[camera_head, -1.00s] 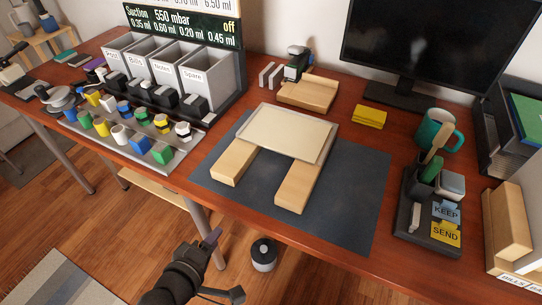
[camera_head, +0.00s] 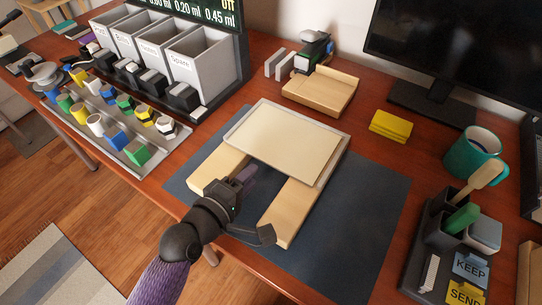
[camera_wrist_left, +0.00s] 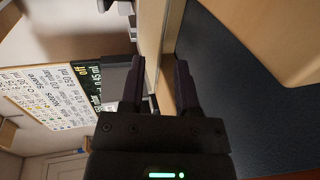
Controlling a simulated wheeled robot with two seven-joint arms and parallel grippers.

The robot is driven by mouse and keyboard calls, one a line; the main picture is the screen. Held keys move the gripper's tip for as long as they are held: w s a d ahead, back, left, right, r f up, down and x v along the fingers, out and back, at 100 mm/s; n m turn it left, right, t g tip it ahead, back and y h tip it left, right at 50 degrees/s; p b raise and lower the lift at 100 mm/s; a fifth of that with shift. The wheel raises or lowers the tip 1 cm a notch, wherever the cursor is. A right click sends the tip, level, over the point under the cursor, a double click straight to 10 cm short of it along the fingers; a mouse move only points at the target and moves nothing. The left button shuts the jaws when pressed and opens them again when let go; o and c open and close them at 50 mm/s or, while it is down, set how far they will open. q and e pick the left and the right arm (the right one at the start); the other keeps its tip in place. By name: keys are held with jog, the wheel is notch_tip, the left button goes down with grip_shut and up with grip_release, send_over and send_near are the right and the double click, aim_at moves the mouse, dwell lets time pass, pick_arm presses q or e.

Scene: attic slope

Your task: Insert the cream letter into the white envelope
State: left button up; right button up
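The cream letter (camera_head: 284,138) lies flat, face up, across two pale wooden blocks. A pale grey-white border (camera_head: 338,155) shows around and under it; I cannot tell whether this is the white envelope. My left gripper (camera_head: 243,177) is at the near side of the letter, over the gap between the blocks. In the left wrist view its two fingers (camera_wrist_left: 160,75) stand apart, on either side of a pale edge (camera_wrist_left: 152,35); I cannot tell whether they touch it. My right gripper is in neither current view.
The wooden blocks (camera_head: 283,212) stand on a dark mat (camera_head: 350,225). A rack of bins (camera_head: 202,62) is at the left. A yellow pad (camera_head: 390,125), a teal mug (camera_head: 474,155) and a desk organiser (camera_head: 440,235) are at the right. The mat's right part is clear.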

aim_at(267, 163)
pick_arm(q)
jog(key=b+x, duration=0.2)
jog(key=x, duration=0.4)
jog(key=shift+w+f, duration=0.1)
jog(key=shift+f, duration=0.05)
jog(key=shift+w+d, duration=0.2)
jog(key=shift+w, duration=0.05)
jog(key=shift+w+d, duration=0.1)
jog(key=shift+w, duration=0.05)
jog(key=shift+f, duration=0.1)
grip_shut()
jog(key=shift+s, duration=0.25)
jog(key=shift+s+a+p, duration=0.55)
jog(key=shift+s+a, duration=0.1)
jog(key=shift+s, duration=0.15)
jog(key=shift+s+a+p, duration=0.55)
jog(key=shift+s+a, duration=0.1)
jog(key=shift+s, duration=0.2)
pick_arm(e)
jog(key=shift+s+d+f, duration=0.2)
jog(key=shift+s+f, duration=0.05)
jog(key=shift+f, duration=0.05)
